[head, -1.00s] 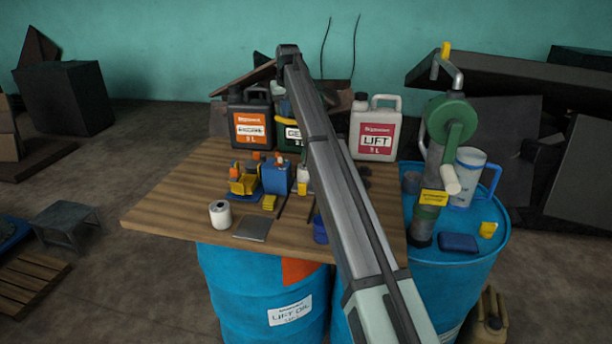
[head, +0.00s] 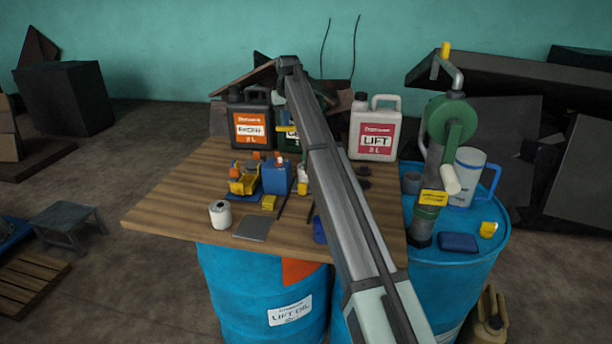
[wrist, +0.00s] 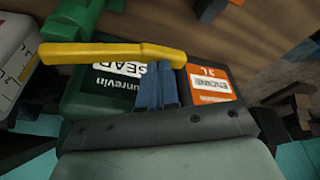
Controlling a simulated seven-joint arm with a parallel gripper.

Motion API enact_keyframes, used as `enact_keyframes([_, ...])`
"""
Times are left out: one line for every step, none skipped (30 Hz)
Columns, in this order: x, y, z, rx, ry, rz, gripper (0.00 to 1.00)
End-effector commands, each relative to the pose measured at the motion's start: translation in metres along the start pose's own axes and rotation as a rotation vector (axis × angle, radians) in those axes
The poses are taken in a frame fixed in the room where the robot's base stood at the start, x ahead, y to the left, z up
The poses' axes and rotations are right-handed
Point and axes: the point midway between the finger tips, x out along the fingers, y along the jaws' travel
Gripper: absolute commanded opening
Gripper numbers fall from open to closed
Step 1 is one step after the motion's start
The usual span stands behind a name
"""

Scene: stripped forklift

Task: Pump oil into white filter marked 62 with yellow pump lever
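A white filter (head: 220,213) stands upright at the table's front left; its number is too small to read. A yellow lever (head: 292,128) shows in front of the green can at the back, partly behind my arm. A green hand pump (head: 448,125) stands on the right drum.
A black can with an orange label (head: 250,125) and a white LIFT can (head: 376,135) stand at the table's back. A blue box (head: 277,178) and small yellow parts fill the middle. A clear jug (head: 468,170) stands by the pump. The table's left side is bare.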

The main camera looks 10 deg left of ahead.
Motion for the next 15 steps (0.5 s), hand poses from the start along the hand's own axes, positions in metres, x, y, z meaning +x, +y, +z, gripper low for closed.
enact_keyframes([0.000,-0.001,-0.001,0.000,0.000,-0.001,0.00])
enact_keyframes([-0.001,-0.001,-0.001,0.000,0.000,-0.002,0.00])
enact_keyframes([-0.002,-0.001,-0.002,-0.001,0.000,-0.002,0.00])
enact_keyframes([-0.003,-0.001,-0.002,-0.001,0.000,-0.002,0.00])
enact_keyframes([-0.004,-0.001,-0.003,-0.001,0.000,-0.002,0.00])
enact_keyframes([-0.007,-0.001,-0.003,-0.001,0.000,-0.002,0.00])
enact_keyframes([-0.009,-0.001,-0.004,-0.001,0.000,-0.002,0.00])
enact_keyframes([-0.011,-0.001,-0.004,-0.001,0.000,-0.002,0.00])
enact_keyframes([-0.014,-0.001,-0.005,-0.001,0.000,-0.002,0.00])
enact_keyframes([-0.016,-0.001,-0.006,-0.001,0.000,-0.002,0.00])
enact_keyframes([-0.018,-0.001,-0.007,-0.001,0.000,-0.002,0.00])
enact_keyframes([-0.021,-0.001,-0.007,-0.001,0.000,-0.001,0.00])
enact_keyframes([-0.023,-0.001,-0.008,-0.001,0.001,-0.001,0.00])
enact_keyframes([-0.025,-0.001,-0.009,-0.001,0.001,-0.001,0.00])
enact_keyframes([-0.028,-0.001,-0.010,-0.001,0.001,-0.001,0.00])
